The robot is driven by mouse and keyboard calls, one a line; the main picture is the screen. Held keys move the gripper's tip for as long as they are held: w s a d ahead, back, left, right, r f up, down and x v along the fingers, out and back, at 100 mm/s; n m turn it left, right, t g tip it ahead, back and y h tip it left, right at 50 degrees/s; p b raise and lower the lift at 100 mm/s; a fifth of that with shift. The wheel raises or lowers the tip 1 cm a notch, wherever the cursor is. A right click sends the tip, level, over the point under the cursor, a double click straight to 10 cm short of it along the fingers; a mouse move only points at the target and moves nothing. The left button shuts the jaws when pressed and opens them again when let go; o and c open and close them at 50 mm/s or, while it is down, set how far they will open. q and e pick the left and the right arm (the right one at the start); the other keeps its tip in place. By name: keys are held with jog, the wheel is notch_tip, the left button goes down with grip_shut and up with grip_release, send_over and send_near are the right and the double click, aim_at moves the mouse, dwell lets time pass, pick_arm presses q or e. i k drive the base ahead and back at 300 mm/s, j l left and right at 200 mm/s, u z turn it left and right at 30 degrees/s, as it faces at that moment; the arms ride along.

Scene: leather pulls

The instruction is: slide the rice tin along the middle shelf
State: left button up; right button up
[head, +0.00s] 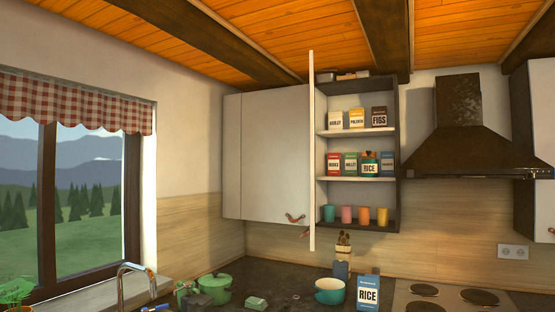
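The rice tin (370,167), teal with a pale label reading RICE, stands upright on the middle shelf (356,179) of the open wall cupboard. Something brown shows at its top, too small to make out. A green packet (351,164) stands just left of it and a blue packet (387,163) just right. A red packet (334,163) is at the shelf's left end. A separate blue box (368,293), also labelled RICE, stands on the counter below. Neither of my grippers is in view.
The cupboard door (311,150) stands open, edge-on, at the cupboard's left. Several packets fill the shelf above; coloured cups (347,214) stand below. A range hood (458,135) is to the right. A teal pot (329,291) and green pot (215,289) are on the counter.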

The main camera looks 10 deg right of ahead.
aim_at(369, 168)
jog(key=i+l+u, duration=0.8)
jog(key=k+j, duration=0.05)
jog(key=k, duration=0.05)
